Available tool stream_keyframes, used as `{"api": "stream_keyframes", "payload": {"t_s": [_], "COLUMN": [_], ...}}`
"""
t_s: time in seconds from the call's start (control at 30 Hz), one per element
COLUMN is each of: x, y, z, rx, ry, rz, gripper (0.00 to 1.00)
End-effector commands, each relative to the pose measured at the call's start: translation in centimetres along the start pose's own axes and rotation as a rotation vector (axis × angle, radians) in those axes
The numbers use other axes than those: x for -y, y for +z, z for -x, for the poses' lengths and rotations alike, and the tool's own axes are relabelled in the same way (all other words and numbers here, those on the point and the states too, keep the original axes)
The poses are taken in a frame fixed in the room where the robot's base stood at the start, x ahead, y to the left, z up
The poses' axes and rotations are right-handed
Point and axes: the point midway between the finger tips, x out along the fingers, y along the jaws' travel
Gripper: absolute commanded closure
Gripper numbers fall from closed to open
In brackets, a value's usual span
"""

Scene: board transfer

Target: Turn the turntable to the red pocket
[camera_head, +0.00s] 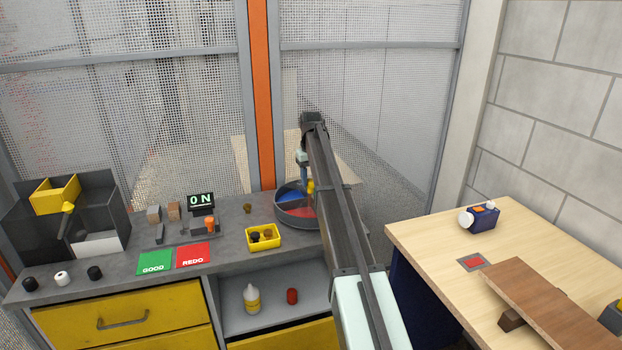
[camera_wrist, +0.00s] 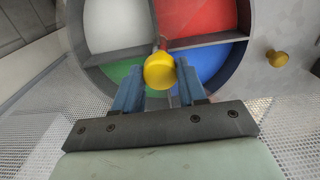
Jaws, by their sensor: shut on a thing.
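The turntable (camera_head: 296,225) is a round grey dish on the counter, partly hidden by my arm. In the wrist view the turntable (camera_wrist: 208,41) shows a white pocket (camera_wrist: 115,25), a red pocket (camera_wrist: 197,18), a green pocket (camera_wrist: 113,72) and a blue pocket (camera_wrist: 212,62), split by grey dividers. A yellow round knob (camera_wrist: 159,70) stands up near the meeting of the dividers. My gripper (camera_wrist: 159,86) is shut on this knob, one blue finger on each side. In the head view the red pocket (camera_head: 301,212) faces the counter front and the blue pocket (camera_head: 290,195) lies behind it.
A yellow bin (camera_head: 263,246) with dark pieces stands left of the turntable. A small brass knob (camera_head: 247,208) lies behind it. Green and red pads (camera_head: 193,255) and an "ON" display (camera_head: 201,199) are further left. Mesh fencing stands behind; a wooden table (camera_head: 440,235) is at right.

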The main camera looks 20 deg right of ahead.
Motion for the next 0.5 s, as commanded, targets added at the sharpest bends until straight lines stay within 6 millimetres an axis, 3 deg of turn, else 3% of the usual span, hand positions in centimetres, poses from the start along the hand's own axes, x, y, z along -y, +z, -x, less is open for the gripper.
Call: {"api": "stream_keyframes", "payload": {"t_s": [0.5], "x": [0.09], "y": [-0.05], "z": [0.04], "rx": [0.0], "ry": [0.0], "rz": [-0.483], "gripper": [1.0]}}
